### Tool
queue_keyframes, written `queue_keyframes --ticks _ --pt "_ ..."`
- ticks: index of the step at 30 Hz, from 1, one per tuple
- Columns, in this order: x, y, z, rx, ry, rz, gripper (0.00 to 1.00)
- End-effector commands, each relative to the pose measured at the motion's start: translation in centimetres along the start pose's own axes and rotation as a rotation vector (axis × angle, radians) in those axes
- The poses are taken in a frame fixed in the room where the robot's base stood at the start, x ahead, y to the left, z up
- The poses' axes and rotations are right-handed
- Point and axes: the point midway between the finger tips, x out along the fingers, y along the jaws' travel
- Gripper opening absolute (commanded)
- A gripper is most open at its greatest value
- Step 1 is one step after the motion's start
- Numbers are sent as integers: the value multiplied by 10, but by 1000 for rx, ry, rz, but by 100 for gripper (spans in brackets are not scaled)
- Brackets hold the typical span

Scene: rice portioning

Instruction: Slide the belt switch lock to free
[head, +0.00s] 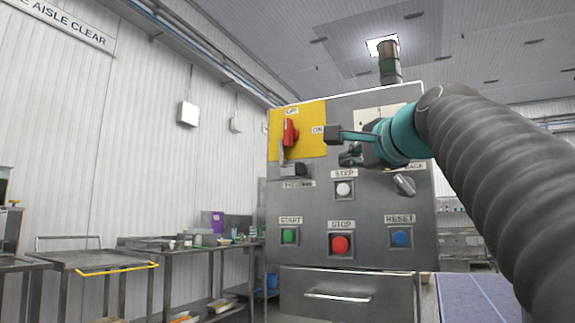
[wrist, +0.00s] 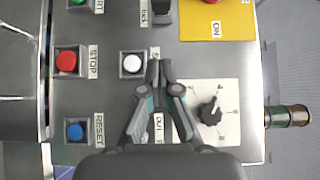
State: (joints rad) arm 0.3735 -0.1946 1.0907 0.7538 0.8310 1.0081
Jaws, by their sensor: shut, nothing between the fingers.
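The belt switch is a red handle (head: 290,132) on a yellow plate (head: 311,115) marked ON at its right. Its grey slide lock (head: 292,170) sits just below the handle, above a label too blurred to read fully. In the wrist view the lock (wrist: 162,10) is cut by the top edge, and only a sliver of the red handle shows. My gripper (head: 335,136) is shut and empty, in front of the panel, to the right of the lock in the head view. In the wrist view its fingertips (wrist: 160,68) are together beside the white button, apart from the lock.
The panel also carries a white STEP button (head: 344,189), green START (head: 289,236), red STOP (head: 340,244) and blue RESET (head: 401,238) buttons, and a grey knob (head: 404,184). A black dial (wrist: 209,113) lies near my fingers. A drawer handle (head: 338,297) protrudes below.

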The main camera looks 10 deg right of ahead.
Motion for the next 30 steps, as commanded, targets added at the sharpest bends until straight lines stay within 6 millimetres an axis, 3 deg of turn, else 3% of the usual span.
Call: queue_keyframes --ticks 14,21,30 --pt "89 -1 3 -1 -5 1 0" --pt "106 0 23 -1 -3 1 0" --pt "112 0 29 -1 0 0 0"
